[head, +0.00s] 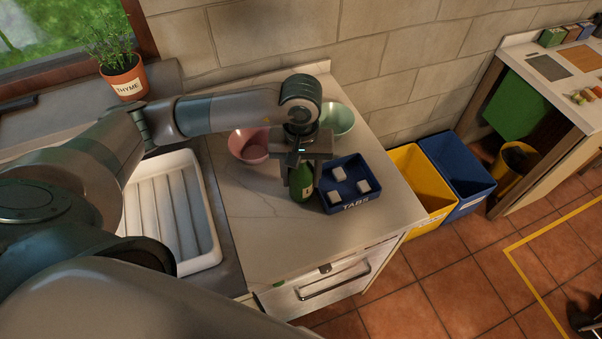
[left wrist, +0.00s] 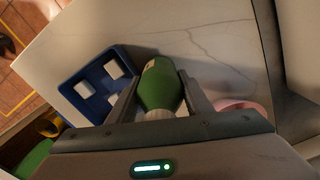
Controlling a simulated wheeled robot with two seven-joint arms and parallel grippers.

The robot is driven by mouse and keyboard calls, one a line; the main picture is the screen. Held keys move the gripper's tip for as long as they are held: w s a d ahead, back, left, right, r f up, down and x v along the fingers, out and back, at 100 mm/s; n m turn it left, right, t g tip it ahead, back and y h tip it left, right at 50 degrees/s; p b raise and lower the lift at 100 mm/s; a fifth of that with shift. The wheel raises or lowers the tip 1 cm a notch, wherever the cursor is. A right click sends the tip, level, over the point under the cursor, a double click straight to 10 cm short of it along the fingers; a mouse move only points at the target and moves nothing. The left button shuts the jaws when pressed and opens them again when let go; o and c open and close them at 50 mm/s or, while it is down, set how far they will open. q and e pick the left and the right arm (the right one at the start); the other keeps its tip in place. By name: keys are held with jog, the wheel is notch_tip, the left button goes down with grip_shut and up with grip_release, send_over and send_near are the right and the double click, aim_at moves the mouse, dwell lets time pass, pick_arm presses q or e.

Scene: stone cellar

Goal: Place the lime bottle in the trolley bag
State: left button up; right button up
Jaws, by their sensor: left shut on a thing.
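The green bottle (head: 303,188) is upright at the counter, between the fingers of my left gripper (head: 295,178). In the left wrist view the bottle (left wrist: 158,86) sits between both fingers, its pale cap toward the palm. My left gripper is shut on it. I cannot tell whether its base touches the counter. A dark object (head: 584,318) is cut off at the lower right edge of the head view; I cannot tell whether it is the trolley bag. My right gripper is not in view.
A blue TABS tray (head: 344,203) with white blocks stands close right of the bottle. A pink bowl (head: 246,149) and a green bowl (head: 338,118) are behind. A white drainer (head: 209,208) lies left. Yellow (head: 418,180) and blue (head: 457,168) bins stand on the floor beyond the counter.

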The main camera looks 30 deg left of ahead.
pick_arm(q)
jog(key=shift+f, duration=0.1)
jog(key=o, duration=1.3)
jog(key=shift+o, duration=0.2)
jog(key=shift+r, duration=0.2)
jog(key=shift+r+b, duration=0.3)
notch_tip(320, 180, up, 10)
jog(key=b, duration=0.4)
jog(key=shift+f, duration=0.1)
jog(key=shift+r, duration=0.75)
